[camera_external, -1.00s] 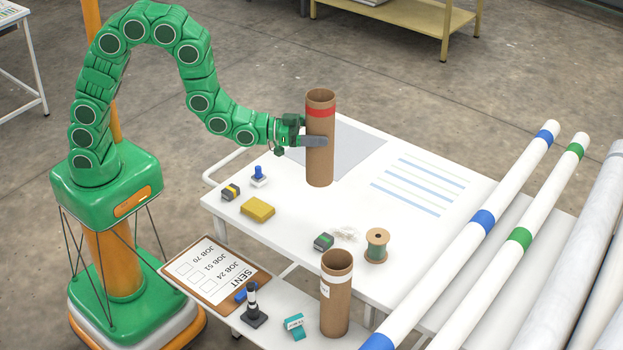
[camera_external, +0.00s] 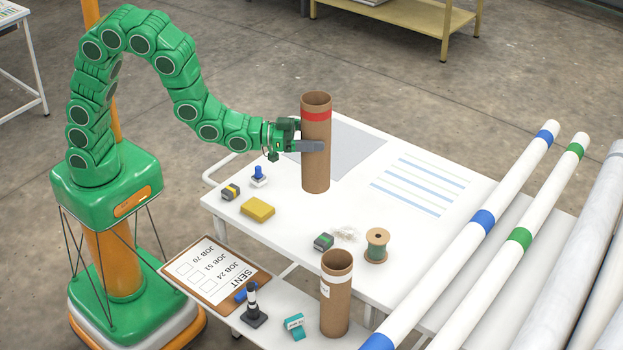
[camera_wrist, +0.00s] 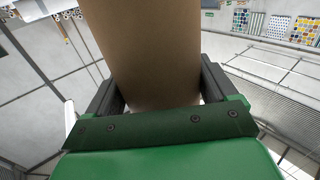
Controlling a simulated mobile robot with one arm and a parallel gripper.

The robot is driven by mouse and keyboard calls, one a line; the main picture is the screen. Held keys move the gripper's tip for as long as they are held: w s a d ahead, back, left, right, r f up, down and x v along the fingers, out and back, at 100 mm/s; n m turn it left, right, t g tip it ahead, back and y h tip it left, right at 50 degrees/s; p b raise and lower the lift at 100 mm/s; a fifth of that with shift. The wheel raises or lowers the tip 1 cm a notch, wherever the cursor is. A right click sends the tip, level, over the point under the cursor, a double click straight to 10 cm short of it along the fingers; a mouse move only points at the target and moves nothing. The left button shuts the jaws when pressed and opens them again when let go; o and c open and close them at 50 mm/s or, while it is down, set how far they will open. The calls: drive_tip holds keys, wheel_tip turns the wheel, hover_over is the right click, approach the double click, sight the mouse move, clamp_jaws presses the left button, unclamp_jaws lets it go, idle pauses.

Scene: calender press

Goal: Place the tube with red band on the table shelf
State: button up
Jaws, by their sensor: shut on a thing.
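The tube with red band (camera_external: 316,165) is a brown cardboard cylinder, upright, with a red band near its open top. My gripper (camera_external: 312,146) is shut on it at about mid-height. In the wrist view the tube (camera_wrist: 145,50) stands between the two fingers of my gripper (camera_wrist: 155,88). The tube is over the white table (camera_external: 400,230); I cannot tell whether its bottom touches the top. The table shelf (camera_external: 290,300) is the lower white surface at the front. A second tube (camera_external: 335,310) with a white band stands upright on its right part.
On the shelf are a clipboard (camera_external: 215,272), a black-and-white stamp (camera_external: 254,308) and a teal item (camera_external: 294,325). The tabletop holds a yellow block (camera_external: 257,209), a twine spool (camera_external: 377,244) and small items. Long white rolls (camera_external: 490,215) lie at the right.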

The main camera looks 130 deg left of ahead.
drive_tip(key=w+d+r, duration=0.2)
drive_tip(key=w+d, duration=0.1)
drive_tip(key=d, duration=1.6)
wheel_tip(320, 180, down, 31)
drive_tip(key=shift+w+a+y, duration=0.15)
drive_tip(key=shift+y, duration=0.15)
idle(1.8)
drive_tip(key=o, duration=0.9)
drive_tip(key=shift+o, duration=0.2)
drive_tip(key=shift+r, duration=0.1)
drive_tip(key=v, duration=1.2)
drive_tip(key=shift+r, duration=0.25)
